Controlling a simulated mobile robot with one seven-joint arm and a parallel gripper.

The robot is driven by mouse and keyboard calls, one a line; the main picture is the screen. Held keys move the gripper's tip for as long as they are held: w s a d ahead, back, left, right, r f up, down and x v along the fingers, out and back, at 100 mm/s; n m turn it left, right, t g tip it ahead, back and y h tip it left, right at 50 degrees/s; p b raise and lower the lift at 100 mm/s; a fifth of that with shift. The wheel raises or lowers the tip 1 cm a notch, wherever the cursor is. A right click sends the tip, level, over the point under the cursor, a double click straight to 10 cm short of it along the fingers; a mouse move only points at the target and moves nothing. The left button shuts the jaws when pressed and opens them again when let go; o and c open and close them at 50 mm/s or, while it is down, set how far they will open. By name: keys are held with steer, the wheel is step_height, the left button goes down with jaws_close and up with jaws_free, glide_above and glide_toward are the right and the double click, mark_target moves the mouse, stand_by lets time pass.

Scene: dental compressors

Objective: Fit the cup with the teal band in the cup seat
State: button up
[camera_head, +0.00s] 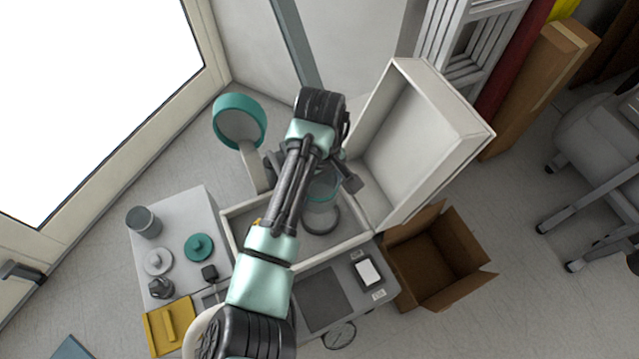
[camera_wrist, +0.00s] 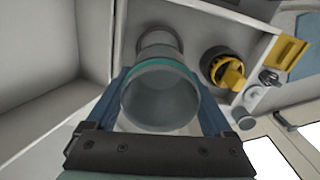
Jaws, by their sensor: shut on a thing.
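The grey cup with the teal band (camera_wrist: 160,98) is held between the fingers of my gripper (camera_wrist: 163,106) in the wrist view. In the head view its teal-banded top (camera_head: 322,187) shows partly behind my gripper (camera_head: 314,178), inside the open white case. A grey round seat (camera_wrist: 158,38) shows just past the cup in the wrist view, and a dark ring (camera_head: 323,229) shows below the cup in the head view. The cup overlaps the seat in view; I cannot tell whether they touch. My arm hides part of the case interior.
The open case's lid (camera_head: 415,140) rises at the right. A yellow and black round part (camera_wrist: 228,72) sits beside the seat. A teal round-headed stand (camera_head: 240,122) is behind left. A side table (camera_head: 188,225) holds several small parts. An empty cardboard box (camera_head: 437,262) stands right.

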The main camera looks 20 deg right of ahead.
steer(key=shift+f+b, duration=1.15)
steer(key=shift+f, duration=1.6)
steer(key=shift+f, duration=0.1)
steer(key=shift+f+b, duration=0.85)
steer(key=shift+f, duration=1.15)
steer(key=o, duration=1.1)
steer(key=shift+r, duration=0.1)
step_height(320, 180, up, 13)
steer(key=p, duration=0.6)
